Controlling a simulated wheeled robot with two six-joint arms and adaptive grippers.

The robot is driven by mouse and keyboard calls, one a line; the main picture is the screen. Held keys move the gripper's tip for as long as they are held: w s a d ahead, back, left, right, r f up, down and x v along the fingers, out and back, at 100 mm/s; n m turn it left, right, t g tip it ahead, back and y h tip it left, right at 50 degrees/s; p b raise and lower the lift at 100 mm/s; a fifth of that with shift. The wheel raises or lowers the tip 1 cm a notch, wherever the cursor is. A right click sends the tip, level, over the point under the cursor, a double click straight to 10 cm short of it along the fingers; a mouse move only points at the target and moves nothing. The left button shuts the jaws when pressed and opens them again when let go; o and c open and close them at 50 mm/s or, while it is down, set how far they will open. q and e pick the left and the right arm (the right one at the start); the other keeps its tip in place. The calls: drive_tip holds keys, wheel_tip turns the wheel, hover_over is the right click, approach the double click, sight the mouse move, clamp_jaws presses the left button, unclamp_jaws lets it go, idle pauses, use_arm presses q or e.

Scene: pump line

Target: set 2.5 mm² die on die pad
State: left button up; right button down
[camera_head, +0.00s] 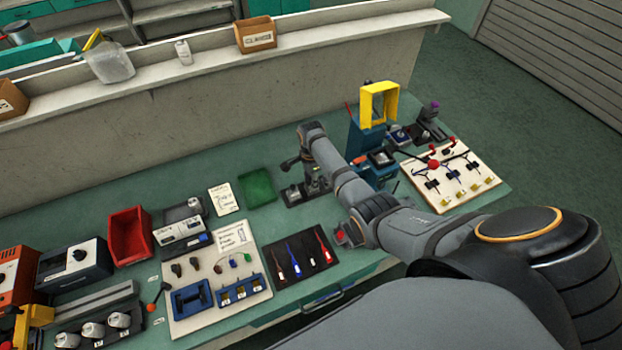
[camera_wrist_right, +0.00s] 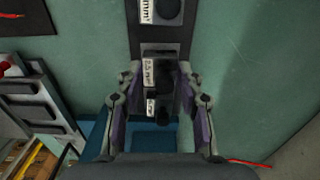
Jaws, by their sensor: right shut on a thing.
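My right gripper (camera_head: 316,180) points down over a dark rack (camera_head: 294,197) left of the blue press. In the right wrist view, its fingers with purple inner faces (camera_wrist_right: 163,92) are closed around a dark die (camera_wrist_right: 166,78). Small white labels lie by the dies; one seems to read 2.5 mm². The rack (camera_wrist_right: 160,35) runs up the picture with a grey plate and another dark round die. The fingers hide much of the held die; I cannot tell whether it touches the rack. I cannot single out the die pad. My left gripper is not in view.
The blue press (camera_head: 362,140) with a yellow guard (camera_head: 378,102) stands close to the right of the gripper.

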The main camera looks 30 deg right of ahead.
drive_tip(key=shift+f, duration=0.35)
idle(0.5)
drive_tip(key=c, duration=0.6)
unclamp_jaws()
wheel_tip(320, 180, up, 8)
drive_tip(key=p, duration=0.8)
drive_tip(key=shift+f, duration=0.15)
drive_tip(key=shift+f, duration=0.1)
